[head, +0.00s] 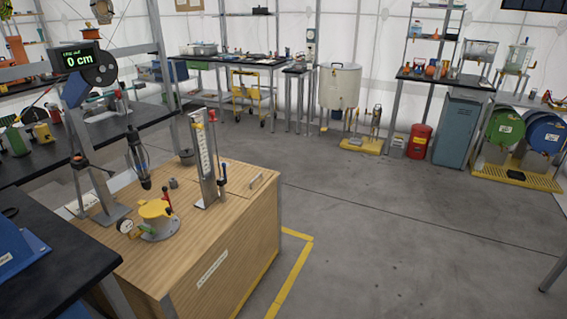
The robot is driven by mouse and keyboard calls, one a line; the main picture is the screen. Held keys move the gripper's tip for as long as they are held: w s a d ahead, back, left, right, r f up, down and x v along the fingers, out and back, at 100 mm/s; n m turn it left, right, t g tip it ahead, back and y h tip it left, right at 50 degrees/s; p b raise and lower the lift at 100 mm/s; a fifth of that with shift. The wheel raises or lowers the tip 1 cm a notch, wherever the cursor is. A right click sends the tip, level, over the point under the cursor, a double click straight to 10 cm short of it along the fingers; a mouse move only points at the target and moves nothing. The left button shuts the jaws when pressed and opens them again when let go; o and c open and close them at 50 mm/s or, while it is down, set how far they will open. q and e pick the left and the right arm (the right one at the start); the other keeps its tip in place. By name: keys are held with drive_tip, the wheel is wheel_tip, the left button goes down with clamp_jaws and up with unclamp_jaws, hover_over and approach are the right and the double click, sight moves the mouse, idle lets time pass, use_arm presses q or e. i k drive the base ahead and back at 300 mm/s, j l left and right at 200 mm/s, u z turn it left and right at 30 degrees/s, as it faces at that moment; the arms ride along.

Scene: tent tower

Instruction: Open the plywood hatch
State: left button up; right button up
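The plywood hatch (245,172) appears to be the panel at the back right of the top of a plywood box (230,240). It lies flat and looks closed, with a thin seam along its edge. A small pale bar handle (257,181) sits on it. Neither of my grippers is in view.
A yellow-capped fitting (157,212) with a gauge stands on the box. A dark pronged tool (138,160) hangs above it, under a reel with a "0 cm" display (80,60). Black benches (45,265) lie left. The floor (370,235) right of the box is clear.

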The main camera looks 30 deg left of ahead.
sight(243, 182)
drive_tip(key=i+u, duration=0.2)
drive_tip(key=i, duration=0.2)
drive_tip(key=i+l+u, duration=0.15)
drive_tip(key=i, duration=0.25)
drive_tip(key=i+l+u, duration=0.2)
drive_tip(key=i, duration=0.2)
drive_tip(key=i+l+u, duration=0.2)
drive_tip(key=i+u, duration=0.25)
drive_tip(key=i+l+u, duration=0.2)
drive_tip(key=u, duration=0.25)
drive_tip(key=i+l+u, duration=0.25)
drive_tip(key=l+u, duration=0.2)
drive_tip(key=i+l+u, duration=0.15)
drive_tip(key=l+u, duration=0.3)
drive_tip(key=l, duration=0.15)
drive_tip(key=i+l+u, duration=0.1)
drive_tip(key=l+u, duration=0.35)
